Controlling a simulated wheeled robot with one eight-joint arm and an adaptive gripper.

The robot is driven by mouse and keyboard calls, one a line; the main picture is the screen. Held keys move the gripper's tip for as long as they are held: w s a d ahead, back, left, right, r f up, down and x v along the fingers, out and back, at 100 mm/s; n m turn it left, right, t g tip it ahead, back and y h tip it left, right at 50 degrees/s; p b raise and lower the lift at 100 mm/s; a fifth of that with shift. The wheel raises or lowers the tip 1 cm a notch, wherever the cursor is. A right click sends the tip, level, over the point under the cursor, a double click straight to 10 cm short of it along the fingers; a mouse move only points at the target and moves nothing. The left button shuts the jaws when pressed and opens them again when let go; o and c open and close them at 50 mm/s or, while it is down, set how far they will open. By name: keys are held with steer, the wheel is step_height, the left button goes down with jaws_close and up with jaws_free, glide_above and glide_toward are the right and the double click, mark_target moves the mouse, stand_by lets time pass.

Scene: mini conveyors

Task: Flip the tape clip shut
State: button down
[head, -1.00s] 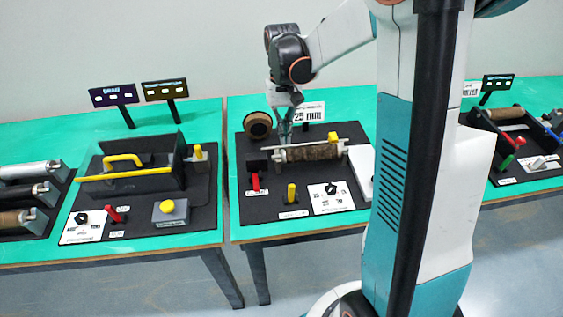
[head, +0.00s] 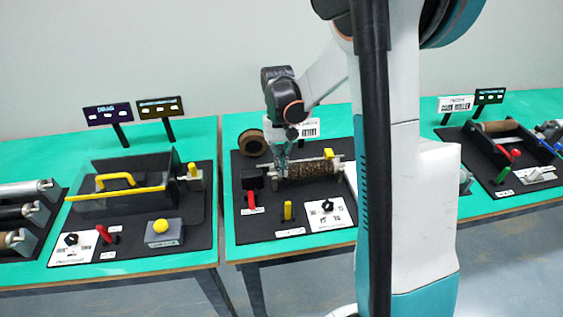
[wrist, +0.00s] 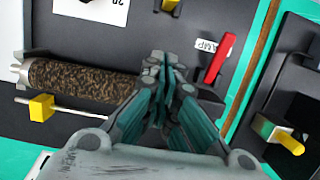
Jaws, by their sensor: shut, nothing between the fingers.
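My gripper (head: 283,168) is shut and empty, pointing down at the left end of the brown speckled roller (head: 308,182) in the head view. In the wrist view the closed fingers (wrist: 167,65) are at the roller's right end (wrist: 85,82); contact cannot be told. A yellow block (wrist: 41,107) sits on a thin rod beside the roller; it also shows in the head view (head: 328,154). A red lever (wrist: 217,60) stands by a label partly reading "AMP"; it shows in the head view (head: 251,200). I cannot tell which part is the tape clip.
A tape roll (head: 252,142) stands behind the roller. A yellow lever (head: 287,210) and a white card (head: 328,214) with a black knob are in front. Other stations, one with a yellow-handled guard (head: 116,180), stand on both sides.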

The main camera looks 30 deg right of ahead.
mark_target(288, 211)
steer(key=b+x, duration=0.1)
steer(key=x, duration=0.4)
steer(key=shift+s+f+b, duration=0.1)
steer(key=shift+f+b, duration=0.2)
steer(key=shift+b, duration=0.05)
steer(key=s, duration=0.1)
steer(key=s+a+b, duration=0.1)
steer(key=s, duration=0.1)
steer(key=shift+s+a+r, duration=0.1)
steer(key=shift+s+r, duration=0.1)
steer(key=shift+s, duration=0.2)
steer(key=shift+s+a+r+t, duration=0.15)
steer(key=shift+s+t, duration=0.05)
steer(key=shift+t, duration=0.4)
steer(key=shift+s+r+t+h+p, duration=0.15)
steer(key=shift+s+t+h+p, duration=0.2)
steer(key=shift+t, duration=0.45)
